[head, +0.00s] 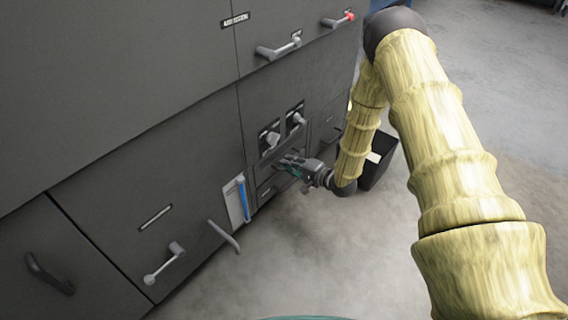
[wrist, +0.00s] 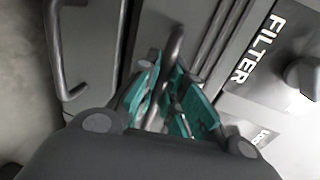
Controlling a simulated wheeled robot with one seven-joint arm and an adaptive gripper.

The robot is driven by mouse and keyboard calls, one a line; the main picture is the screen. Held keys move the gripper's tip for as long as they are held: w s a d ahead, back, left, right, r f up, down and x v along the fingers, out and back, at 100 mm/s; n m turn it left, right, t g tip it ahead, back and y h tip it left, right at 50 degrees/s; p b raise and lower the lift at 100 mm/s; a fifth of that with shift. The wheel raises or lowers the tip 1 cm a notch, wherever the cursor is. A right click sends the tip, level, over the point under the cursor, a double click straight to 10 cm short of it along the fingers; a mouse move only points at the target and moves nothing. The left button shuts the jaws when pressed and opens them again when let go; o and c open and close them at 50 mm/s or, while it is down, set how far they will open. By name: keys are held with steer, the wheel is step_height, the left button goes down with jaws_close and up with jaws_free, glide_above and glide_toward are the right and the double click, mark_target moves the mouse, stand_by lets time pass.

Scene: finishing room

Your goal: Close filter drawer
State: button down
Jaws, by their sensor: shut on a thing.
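My gripper (head: 288,165) is at the low front of the dark grey cabinet, below two small knobs. In the wrist view, its teal fingers (wrist: 168,100) are shut around a grey bar handle (wrist: 177,45). A panel with a white FILTER label (wrist: 254,50) is just right of the fingers there. The front that the handle belongs to, which I take as the filter drawer (head: 268,189), is partly hidden by my gripper in the head view. I cannot tell how far it stands out.
Another bar handle (wrist: 68,50) is close left of my fingers. Two knobs (head: 271,138) sit above. A blue strip gauge (head: 243,198) and a projecting lever handle (head: 223,236) are to the left. A black bin (head: 378,163) stands behind my arm. Concrete floor (head: 310,250) in front is clear.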

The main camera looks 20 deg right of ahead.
steer(key=shift+w+a+r, duration=0.1)
steer(key=shift+w+a, duration=0.05)
steer(key=shift+w, duration=0.05)
steer(key=c, duration=1.5)
jaws_free()
steer(key=shift+s, duration=0.15)
steer(key=shift+s+d, duration=0.25)
steer(key=shift+d, duration=0.1)
steer(key=v, duration=1.1)
steer(key=shift+d, duration=0.1)
